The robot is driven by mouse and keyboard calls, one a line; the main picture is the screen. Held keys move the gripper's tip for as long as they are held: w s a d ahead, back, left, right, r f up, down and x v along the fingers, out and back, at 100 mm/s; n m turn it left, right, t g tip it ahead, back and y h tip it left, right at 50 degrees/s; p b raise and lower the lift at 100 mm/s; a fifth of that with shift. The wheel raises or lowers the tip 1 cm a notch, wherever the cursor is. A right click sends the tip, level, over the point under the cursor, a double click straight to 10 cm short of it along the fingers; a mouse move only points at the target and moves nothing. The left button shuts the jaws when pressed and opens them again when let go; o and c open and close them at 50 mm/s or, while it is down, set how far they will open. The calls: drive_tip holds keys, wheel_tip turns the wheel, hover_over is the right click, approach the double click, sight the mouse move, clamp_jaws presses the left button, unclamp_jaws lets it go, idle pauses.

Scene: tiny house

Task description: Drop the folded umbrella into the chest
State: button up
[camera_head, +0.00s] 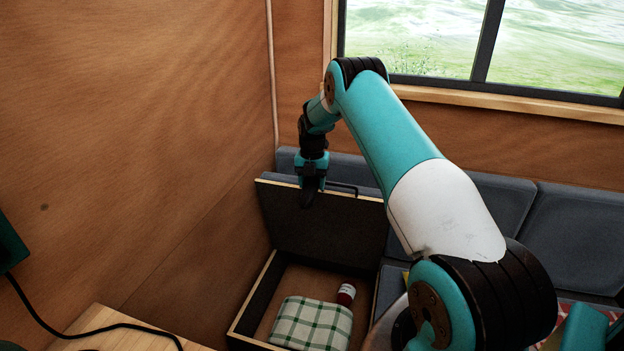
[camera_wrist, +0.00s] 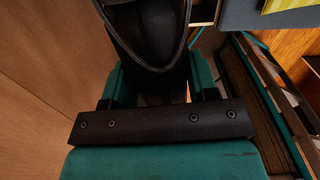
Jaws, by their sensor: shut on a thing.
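The chest (camera_head: 252,297) stands open at the bottom middle of the head view, its dark lid (camera_head: 335,225) raised at the back. In the wrist view the black umbrella (camera_wrist: 152,32) fills the top middle, between the teal fingers of my gripper (camera_wrist: 158,75). Its far end is out of that view.
Grey cushions (camera_head: 575,230) line the bench to the right. A wooden wall (camera_head: 130,120) rises close on the left. A wooden tabletop (camera_head: 120,325) is at the lower left.

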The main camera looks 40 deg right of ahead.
drive_tip(key=o, duration=1.2)
drive_tip(key=shift+c, duration=0.2)
wheel_tip(320, 180, up, 17)
drive_tip(key=b, duration=0.3)
drive_tip(key=shift+r, duration=0.2)
drive_tip(key=s+a+r+m+y, duration=0.1)
drive_tip(key=s+a+r+m, duration=0.2)
drive_tip(key=a, duration=0.6)
drive_tip(key=s+a+r+m+t, duration=0.1)
drive_tip(key=s+a+m, duration=0.3)
drive_tip(key=a, duration=0.6)
drive_tip(key=s+a+r+m+y, duration=0.15)
drive_tip(key=s+a, duration=0.25)
drive_tip(key=a, duration=0.5)
drive_tip(key=s+a+f+m+y, duration=0.1)
drive_tip(key=s+a+m, duration=0.3)
drive_tip(key=s, duration=0.8)
drive_tip(key=s+a+f+m+g, duration=0.1)
drive_tip(key=s+a+m, duration=0.4)
drive_tip(key=s+a, duration=0.4)
drive_tip(key=s, duration=0.3)
drive_tip(key=shift+s+a+y, duration=0.15)
drive_tip(key=shift+s+y, duration=0.2)
